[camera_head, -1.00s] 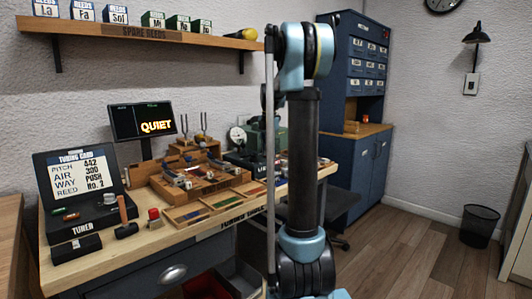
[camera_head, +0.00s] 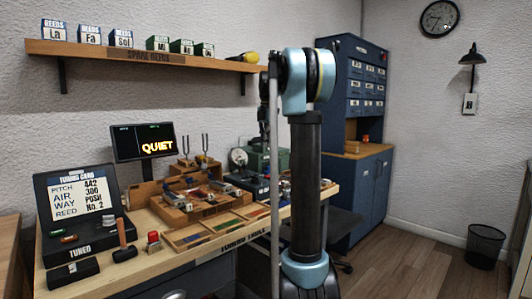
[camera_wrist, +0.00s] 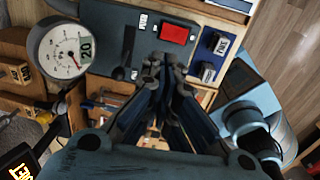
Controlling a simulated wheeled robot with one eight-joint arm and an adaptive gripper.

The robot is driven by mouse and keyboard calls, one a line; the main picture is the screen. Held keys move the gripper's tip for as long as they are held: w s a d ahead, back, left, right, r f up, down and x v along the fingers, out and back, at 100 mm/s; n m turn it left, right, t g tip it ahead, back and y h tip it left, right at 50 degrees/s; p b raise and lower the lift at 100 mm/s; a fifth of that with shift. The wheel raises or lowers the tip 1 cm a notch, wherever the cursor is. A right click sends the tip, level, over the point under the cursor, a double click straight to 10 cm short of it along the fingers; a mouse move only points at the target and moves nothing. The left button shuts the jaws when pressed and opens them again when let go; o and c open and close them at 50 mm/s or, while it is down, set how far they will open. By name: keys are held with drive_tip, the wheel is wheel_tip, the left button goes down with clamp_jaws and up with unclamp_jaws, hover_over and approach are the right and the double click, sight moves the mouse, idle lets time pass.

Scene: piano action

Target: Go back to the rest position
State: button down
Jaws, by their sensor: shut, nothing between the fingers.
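My gripper (camera_wrist: 165,75) shows in the wrist view, its two dark fingers together at the tips with nothing between them. It is above the tuning table's equipment. A round dial gauge (camera_wrist: 62,52) and a dark panel with a red button (camera_wrist: 174,34) lie beyond the fingertips. In the head view my arm stands upright in front of the table's right part and hides some of it. I cannot make out the fingertips there.
The tuning table (camera_head: 125,278) holds an open tuning card case (camera_head: 48,230), a mallet (camera_head: 123,238), a wooden tray (camera_head: 176,215) and a QUIET screen (camera_head: 143,142). A spare reeds shelf (camera_head: 110,54) hangs above. A blue cabinet (camera_head: 372,195) stands behind; open floor (camera_head: 400,262) lies right.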

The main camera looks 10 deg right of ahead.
drive_tip(key=shift+r, duration=0.25)
drive_tip(key=s+a+f+m, duration=0.1)
drive_tip(key=s+f+m, duration=0.55)
drive_tip(key=s, duration=0.65)
drive_tip(key=s+f+m, duration=0.6)
drive_tip(key=s+m, duration=0.1)
drive_tip(key=s, duration=0.5)
drive_tip(key=s+f+m+t, duration=0.1)
drive_tip(key=s+f+m, duration=1)
drive_tip(key=s+f, duration=0.7)
wheel_tip(320, 180, down, 2)
drive_tip(key=shift+s+a+f+t, duration=0.2)
drive_tip(key=shift+s+a+t, duration=0.05)
drive_tip(key=shift+s+t, duration=0.05)
